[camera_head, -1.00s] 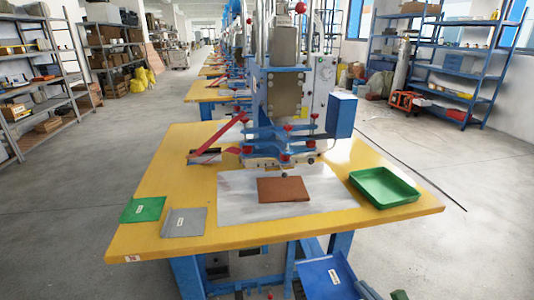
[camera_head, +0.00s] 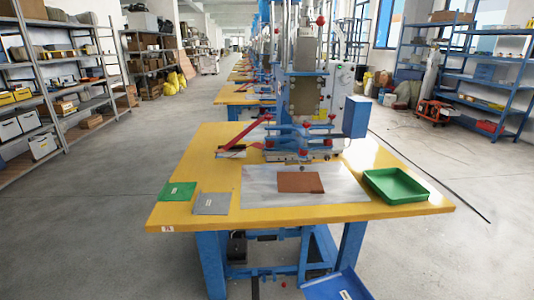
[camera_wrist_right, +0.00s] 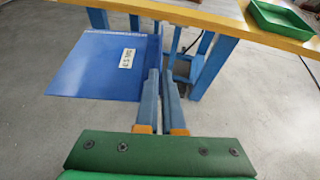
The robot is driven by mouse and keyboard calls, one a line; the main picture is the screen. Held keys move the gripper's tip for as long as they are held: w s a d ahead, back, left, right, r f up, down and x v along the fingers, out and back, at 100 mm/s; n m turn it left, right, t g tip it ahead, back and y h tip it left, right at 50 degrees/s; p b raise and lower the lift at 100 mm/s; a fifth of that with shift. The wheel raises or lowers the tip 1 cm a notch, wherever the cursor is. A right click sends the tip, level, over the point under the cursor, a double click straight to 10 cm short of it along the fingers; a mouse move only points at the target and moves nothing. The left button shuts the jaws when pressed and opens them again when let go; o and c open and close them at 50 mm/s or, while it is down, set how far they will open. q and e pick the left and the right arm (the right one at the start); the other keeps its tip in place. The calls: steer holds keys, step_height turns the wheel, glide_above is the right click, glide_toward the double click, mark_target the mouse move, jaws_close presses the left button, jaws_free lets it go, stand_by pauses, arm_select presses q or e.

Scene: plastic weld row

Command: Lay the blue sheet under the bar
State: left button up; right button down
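The blue sheet (camera_head: 340,287) shows at the bottom edge of the head view, in front of the table and below its top. In the right wrist view the blue sheet (camera_wrist_right: 95,70) carries a white label. My right gripper (camera_wrist_right: 160,75) is shut on the sheet's edge there; the exact contact is partly hidden by the fingers. The bar (camera_head: 303,156) is the low crosspiece of the blue press, above the silver plate (camera_head: 255,185). A brown sheet (camera_head: 300,182) lies on that plate in front of the bar. My left gripper is not in view.
A green tray (camera_head: 394,187) stands on the right of the yellow table (camera_head: 240,219). A green sheet (camera_head: 177,191) and a grey sheet (camera_head: 212,203) lie at its left. A red lever (camera_head: 243,134) sticks out left of the press. Open floor surrounds the table.

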steer(key=s+a+r+n+g+y, duration=0.2)
steer(key=s+a+r+n+y, duration=0.1)
steer(key=r, duration=0.4)
steer(key=s+a+r+n+g+y, duration=0.2)
steer(key=s+a+r+n+y, duration=0.2)
steer(key=s+a+r, duration=0.2)
steer(key=shift+s+a+r+n+g, duration=0.3)
steer(key=shift+s+r, duration=0.25)
steer(key=shift+s, duration=0.6)
